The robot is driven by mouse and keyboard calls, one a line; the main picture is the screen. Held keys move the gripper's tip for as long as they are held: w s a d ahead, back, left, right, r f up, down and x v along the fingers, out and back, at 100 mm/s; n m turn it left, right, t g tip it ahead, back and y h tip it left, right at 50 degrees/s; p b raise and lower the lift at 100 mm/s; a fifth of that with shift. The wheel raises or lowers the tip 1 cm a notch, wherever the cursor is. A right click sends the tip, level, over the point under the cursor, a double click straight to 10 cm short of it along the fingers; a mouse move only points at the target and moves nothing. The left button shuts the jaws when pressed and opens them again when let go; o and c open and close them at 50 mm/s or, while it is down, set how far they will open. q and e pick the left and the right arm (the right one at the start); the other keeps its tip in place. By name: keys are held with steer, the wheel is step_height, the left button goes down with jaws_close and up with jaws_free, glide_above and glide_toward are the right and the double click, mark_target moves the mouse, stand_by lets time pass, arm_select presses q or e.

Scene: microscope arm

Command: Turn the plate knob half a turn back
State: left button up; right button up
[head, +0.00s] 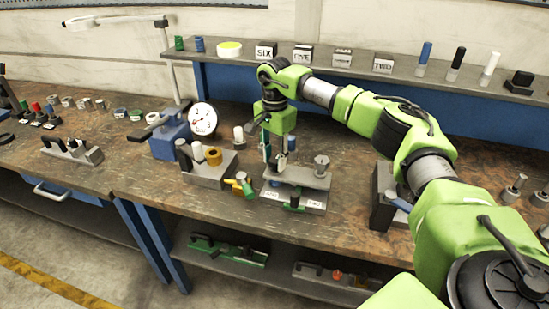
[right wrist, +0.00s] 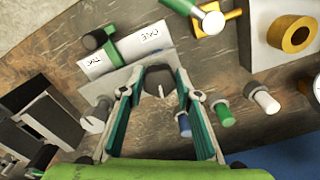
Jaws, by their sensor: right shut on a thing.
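The plate fixture (head: 300,178) stands near the front edge of the bench, a grey plate on a base with two white labels in front. My right gripper (head: 267,165) points down over the plate's left end. In the right wrist view, its fingers (right wrist: 160,90) close around a dark grey knob (right wrist: 157,77) on the plate; the fingers hide much of it. A silver knob (head: 321,161) stands at the plate's right end and also shows in the right wrist view (right wrist: 94,120). The left gripper is not in view.
A grey block with posts and a brass ring (head: 214,156) stands left of the fixture, with a yellow and green valve (head: 243,186) between. A dial gauge (head: 203,119) is behind. A dark block (head: 386,200) stands to the right, beyond a clear stretch of bench.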

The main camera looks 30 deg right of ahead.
mark_target(275, 159)
steer(key=shift+s+f+n, duration=0.25)
steer(key=shift+f+n, duration=0.05)
steer(key=shift+n, duration=0.7)
steer(key=o, duration=1.1)
steer(key=shift+w, duration=0.15)
steer(key=shift+r, duration=0.15)
steer(key=shift+r, duration=0.2)
step_height(275, 159, up, 11)
steer(key=shift+r, duration=0.2)
